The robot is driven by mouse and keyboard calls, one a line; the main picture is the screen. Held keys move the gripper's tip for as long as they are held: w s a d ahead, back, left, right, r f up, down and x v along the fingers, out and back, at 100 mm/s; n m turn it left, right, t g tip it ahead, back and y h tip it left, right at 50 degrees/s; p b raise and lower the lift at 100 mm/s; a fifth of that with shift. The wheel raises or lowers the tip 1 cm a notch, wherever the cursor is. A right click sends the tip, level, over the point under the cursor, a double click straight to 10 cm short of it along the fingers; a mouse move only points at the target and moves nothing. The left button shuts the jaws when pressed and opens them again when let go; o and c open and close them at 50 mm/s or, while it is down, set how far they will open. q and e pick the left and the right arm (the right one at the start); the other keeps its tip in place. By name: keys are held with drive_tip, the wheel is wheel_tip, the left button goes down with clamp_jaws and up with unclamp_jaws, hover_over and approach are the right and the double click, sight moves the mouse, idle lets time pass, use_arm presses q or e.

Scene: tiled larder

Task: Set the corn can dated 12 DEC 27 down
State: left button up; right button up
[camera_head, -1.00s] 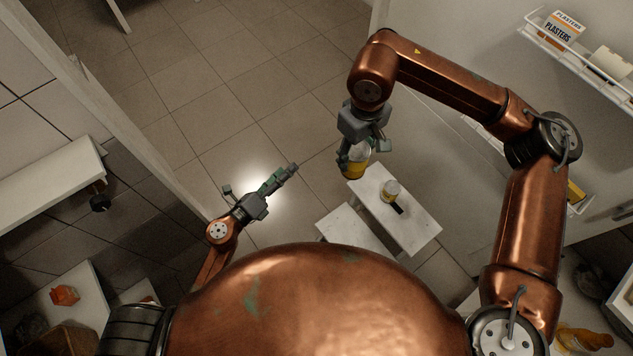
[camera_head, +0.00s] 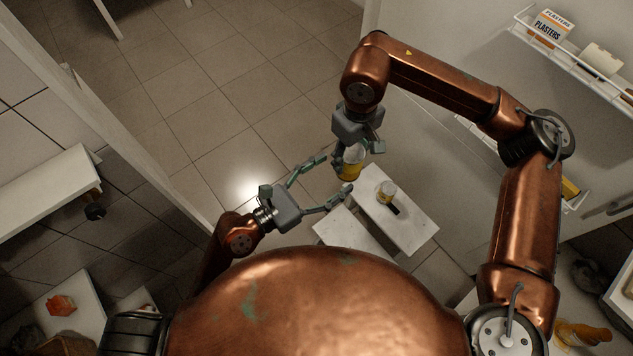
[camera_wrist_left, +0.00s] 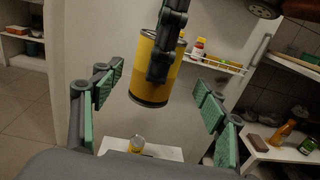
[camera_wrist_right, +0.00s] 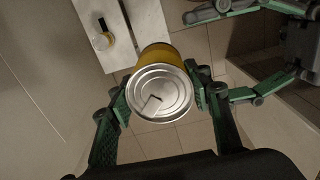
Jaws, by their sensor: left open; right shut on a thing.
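A large yellow can (camera_head: 351,165) with a silver lid is held in my right gripper (camera_head: 357,148), in the air beside the white stool. In the right wrist view the can (camera_wrist_right: 160,92) sits between the fingers, its lid with a pull tab facing the camera. In the left wrist view the can (camera_wrist_left: 156,68) shows a yellow side with a dark lower edge; a right gripper finger covers part of it. I cannot read any date on it. My left gripper (camera_head: 333,175) is open, its spread fingers pointing at the can, without touching it visibly.
A white step stool (camera_head: 415,222) stands below, with a smaller yellow can (camera_head: 386,191) and a dark object (camera_head: 394,209) on its upper step. Its lower step (camera_head: 345,236) is bare. A wall rack (camera_head: 580,60) holds a plasters box (camera_head: 551,27).

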sight(354, 162)
use_arm(q)
drive_tip(key=x, duration=0.6)
drive_tip(key=shift+w+d, duration=0.2)
drive_tip(key=shift+d, duration=0.1)
drive_tip(key=shift+c, duration=0.2)
drive_tip(key=shift+s+d, duration=0.1)
drive_tip(key=shift+s, duration=0.05)
drive_tip(key=c, duration=1.4)
use_arm(e)
drive_tip(key=shift+w+a+r, duration=0.1)
use_arm(q)
drive_tip(key=shift+r, duration=0.1)
drive_tip(key=shift+c, duration=0.6)
use_arm(e)
drive_tip(key=o, duration=1.5)
